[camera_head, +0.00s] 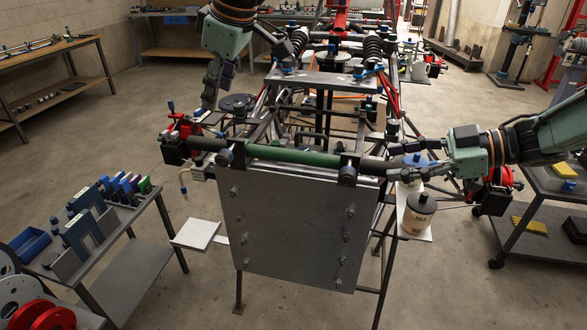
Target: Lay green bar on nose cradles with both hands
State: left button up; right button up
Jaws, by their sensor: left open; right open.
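The green bar (292,155) has a green middle and dark ends. It spans the front of the chassis nose, above a grey plate, and appears to lie across the left nose cradle (226,157) and the right nose cradle (348,172). The exact contact is too small to tell. My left gripper (208,104) is open and empty, pointing down above and behind the bar's left end, apart from it. My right gripper (399,162) is open at the bar's right dark end, with its fingers close to it; I cannot tell whether they touch.
The grey plate (290,225) hangs below the bar. A lidded beige pot (418,212) stands on a side shelf at right, below my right gripper. A cart with blue and grey tools (100,215) stands at left. Red parts flank both bar ends.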

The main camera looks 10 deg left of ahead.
jog(key=v, duration=1.1)
jog(key=shift+f, duration=0.1)
